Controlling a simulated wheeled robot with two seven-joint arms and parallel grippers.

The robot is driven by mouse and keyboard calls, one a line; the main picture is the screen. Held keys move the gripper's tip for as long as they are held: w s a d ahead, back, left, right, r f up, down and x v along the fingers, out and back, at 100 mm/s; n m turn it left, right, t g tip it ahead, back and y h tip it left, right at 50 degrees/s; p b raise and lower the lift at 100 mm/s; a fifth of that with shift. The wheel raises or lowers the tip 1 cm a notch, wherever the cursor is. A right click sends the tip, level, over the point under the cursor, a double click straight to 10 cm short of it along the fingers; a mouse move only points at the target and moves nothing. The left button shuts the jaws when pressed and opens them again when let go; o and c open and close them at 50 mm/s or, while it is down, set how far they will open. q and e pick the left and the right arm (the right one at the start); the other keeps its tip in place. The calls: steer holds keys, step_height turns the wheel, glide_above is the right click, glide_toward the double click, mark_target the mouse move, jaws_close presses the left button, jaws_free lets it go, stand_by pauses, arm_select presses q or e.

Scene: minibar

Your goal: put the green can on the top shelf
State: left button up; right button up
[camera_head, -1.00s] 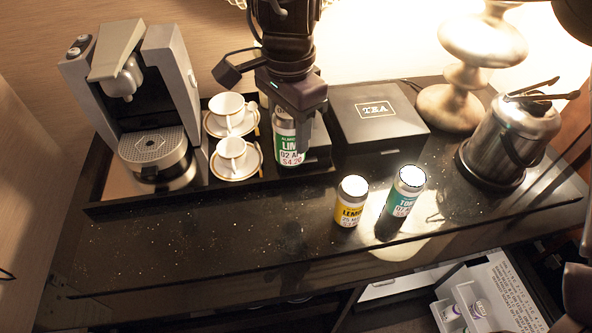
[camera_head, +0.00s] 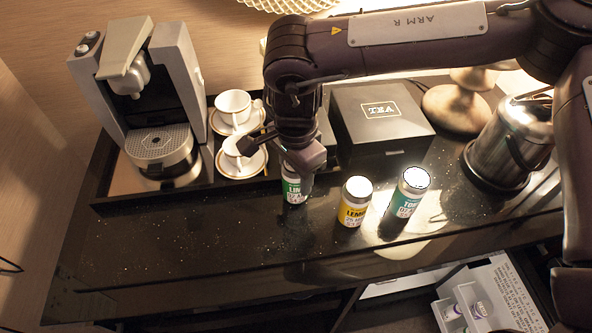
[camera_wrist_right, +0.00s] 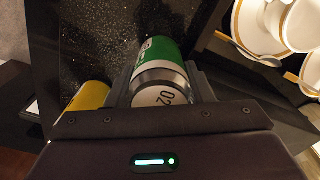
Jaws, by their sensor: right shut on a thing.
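The green can (camera_head: 292,184) with a lime label is held by my right gripper (camera_head: 304,165) near the front edge of the black tray. Its lower part shows below the fingers. In the right wrist view the green can (camera_wrist_right: 160,62) lies between the two fingers, its end towards the camera. Whether it touches the counter, I cannot tell. My left gripper is not in view. No shelf clearly marked as the top one shows.
A yellow can (camera_head: 354,204) and a teal can (camera_head: 407,197) stand just right of it. Cups (camera_head: 233,106), a coffee machine (camera_head: 150,95), a tea box (camera_head: 381,116) and a metal bucket (camera_head: 505,150) stand behind. An open compartment (camera_head: 490,300) shows below right. The left front counter is clear.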

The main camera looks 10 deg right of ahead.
steer(key=shift+f, duration=0.2)
steer(key=o, duration=0.8)
steer(key=shift+o, duration=0.2)
steer(key=shift+r, duration=0.1)
